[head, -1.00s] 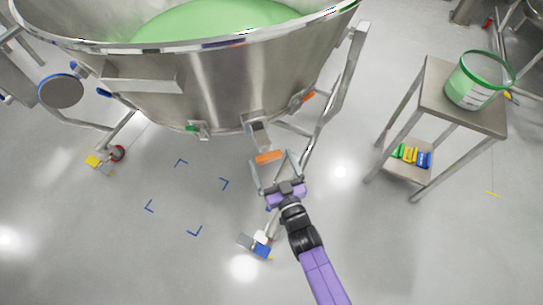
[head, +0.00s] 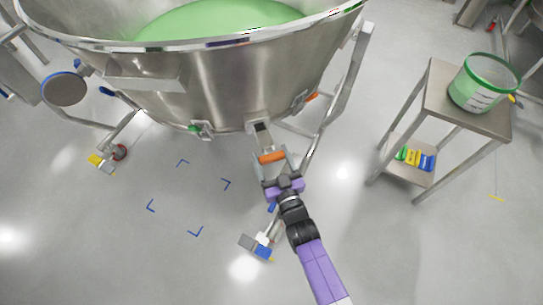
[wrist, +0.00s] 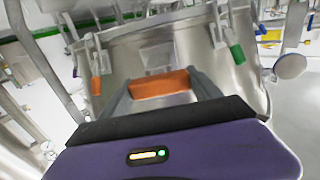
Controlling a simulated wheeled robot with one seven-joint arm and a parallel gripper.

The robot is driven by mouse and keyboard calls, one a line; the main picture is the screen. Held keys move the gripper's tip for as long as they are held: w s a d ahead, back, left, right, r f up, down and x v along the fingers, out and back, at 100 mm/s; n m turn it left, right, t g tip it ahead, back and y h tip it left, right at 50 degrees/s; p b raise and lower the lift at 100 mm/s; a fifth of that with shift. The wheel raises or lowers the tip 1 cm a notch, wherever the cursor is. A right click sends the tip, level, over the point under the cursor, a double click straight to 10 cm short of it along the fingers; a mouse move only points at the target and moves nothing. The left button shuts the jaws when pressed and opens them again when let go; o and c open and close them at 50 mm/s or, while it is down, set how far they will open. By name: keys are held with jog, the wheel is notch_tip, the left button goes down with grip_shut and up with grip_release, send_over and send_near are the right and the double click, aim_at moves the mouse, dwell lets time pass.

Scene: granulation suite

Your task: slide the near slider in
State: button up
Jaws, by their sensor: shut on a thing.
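The near slider has an orange handle (head: 271,157) on a short metal slide (head: 262,138) that sticks out of a housing low on the big steel bowl. The handle also shows in the wrist view (wrist: 158,84), between the two grey fingers. My gripper (head: 273,161) is shut on this orange handle, with one finger at each end. A stretch of the slide shows between the handle and its housing. The bowl (head: 230,83) holds green material.
A green-handled fitting (head: 197,129) and another orange-handled one (head: 311,97) sit on the bowl's underside. Bowl legs with casters (head: 262,246) stand near my arm. A steel stand (head: 440,110) with a green-rimmed bucket (head: 482,85) is at right.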

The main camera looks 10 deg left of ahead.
aim_at(266, 145)
jog(key=b+x, duration=0.2)
jog(key=x, duration=0.1)
jog(key=b+x, duration=0.3)
jog(key=shift+w+a+f, duration=0.2)
jog(key=shift+w, duration=0.2)
grip_shut()
jog(key=shift+w+a+r+b, duration=0.2)
jog(key=shift+w+b, duration=0.3)
jog(key=shift+b, duration=0.05)
jog(key=shift+r, duration=0.1)
jog(key=shift+w+a+r, duration=0.1)
jog(key=o, duration=2)
grip_release()
jog(key=shift+o, duration=0.2)
jog(key=shift+s, duration=0.25)
jog(key=p+v, duration=0.2)
jog(key=v, duration=0.5)
jog(key=shift+s, duration=0.2)
